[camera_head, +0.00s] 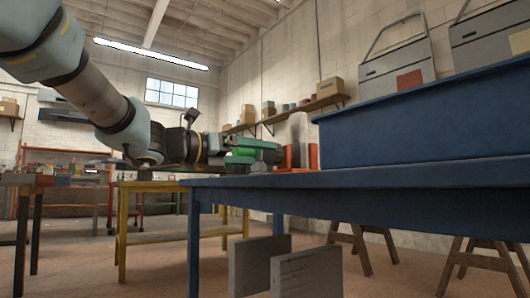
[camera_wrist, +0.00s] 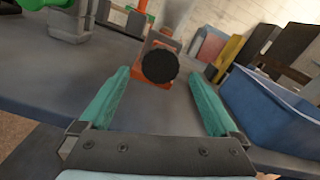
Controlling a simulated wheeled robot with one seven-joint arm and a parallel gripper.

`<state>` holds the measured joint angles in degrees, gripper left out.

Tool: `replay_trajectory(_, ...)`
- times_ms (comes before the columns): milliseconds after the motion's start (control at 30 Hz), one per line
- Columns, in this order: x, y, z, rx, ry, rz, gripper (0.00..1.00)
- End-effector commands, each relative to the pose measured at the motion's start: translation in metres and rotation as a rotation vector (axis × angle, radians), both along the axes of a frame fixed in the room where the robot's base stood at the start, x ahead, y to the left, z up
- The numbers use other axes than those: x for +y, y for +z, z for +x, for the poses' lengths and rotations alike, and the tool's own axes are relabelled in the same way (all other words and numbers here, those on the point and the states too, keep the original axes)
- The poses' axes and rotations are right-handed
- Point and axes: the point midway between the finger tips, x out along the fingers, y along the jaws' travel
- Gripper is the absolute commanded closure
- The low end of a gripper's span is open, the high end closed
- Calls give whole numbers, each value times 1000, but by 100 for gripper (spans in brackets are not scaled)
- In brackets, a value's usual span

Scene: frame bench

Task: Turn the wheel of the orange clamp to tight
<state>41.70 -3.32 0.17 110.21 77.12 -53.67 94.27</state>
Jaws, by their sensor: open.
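The orange clamp (camera_wrist: 146,71) stands on the blue bench (camera_wrist: 62,85) in the wrist view, with a round black wheel (camera_wrist: 160,65) facing me. The wheel shows between and just beyond the two green fingers of my gripper (camera_wrist: 162,75). The fingers are apart and nothing is held between them. In the head view my gripper (camera_head: 262,150) reaches in from the left over the bench's far left end. Orange-red parts show beyond its tips there, but I cannot tell whether they are the clamp.
A blue bin (camera_wrist: 268,115) stands on the bench to the right of my gripper, and its long side shows in the head view (camera_head: 415,135). Upright boards (camera_wrist: 232,52) stand behind it. A green item on a grey block (camera_wrist: 70,22) is at the upper left. Bench surface around the fingers is bare.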

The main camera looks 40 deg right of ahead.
Motion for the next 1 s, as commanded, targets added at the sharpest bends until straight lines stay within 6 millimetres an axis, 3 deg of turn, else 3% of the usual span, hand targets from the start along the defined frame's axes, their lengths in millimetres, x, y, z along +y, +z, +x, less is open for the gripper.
replay_trajectory(200, 44, 3, 3, 0, 2, 1, 3)
replay_trajectory(400, 66, 1, 4, 0, 0, 0, 3)
replay_trajectory(1000, 70, 0, 4, 2, 1, 0, 3)
